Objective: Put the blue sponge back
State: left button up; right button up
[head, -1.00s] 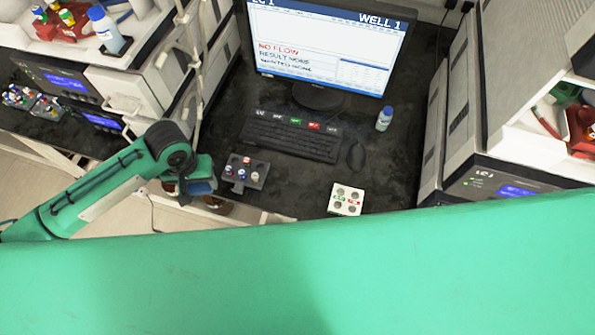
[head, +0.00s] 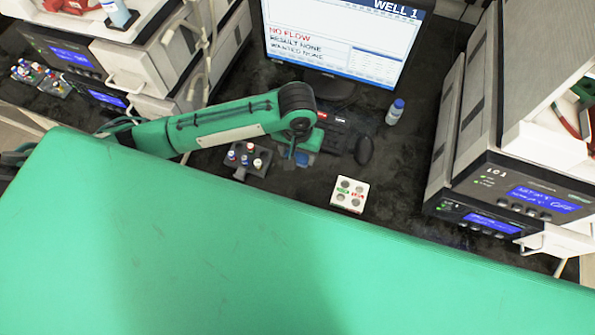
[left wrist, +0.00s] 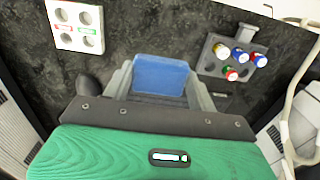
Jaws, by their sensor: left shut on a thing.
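The blue sponge (left wrist: 161,75) is between the fingers of my left gripper (left wrist: 160,82) in the left wrist view, and the gripper is shut on it. In the head view the left gripper (head: 300,157) is over the dark bench, in front of the keyboard and right of the dark vial rack. A small blue part of the sponge (head: 304,158) shows there below the wrist. I cannot tell whether the sponge touches the bench. My right gripper is in no view.
The dark rack (head: 247,161) with several capped vials is close left of the gripper. A white block with round wells (head: 349,194) stands to its right. A mouse (head: 364,150), bottle (head: 395,112) and monitor (head: 340,40) are behind. Instrument stacks flank the bench.

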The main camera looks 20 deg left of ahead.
aim_at(297, 178)
pick_arm(q)
notch_tip(297, 178, down, 12)
jog(key=shift+f+p, duration=0.1)
jog(key=shift+p, duration=0.5)
jog(key=o, duration=0.9)
jog(key=shift+f, duration=0.1)
notch_tip(297, 178, up, 12)
jog(key=shift+r+b, duration=0.2)
jog(key=shift+b, duration=0.45)
jog(key=shift+d, duration=0.1)
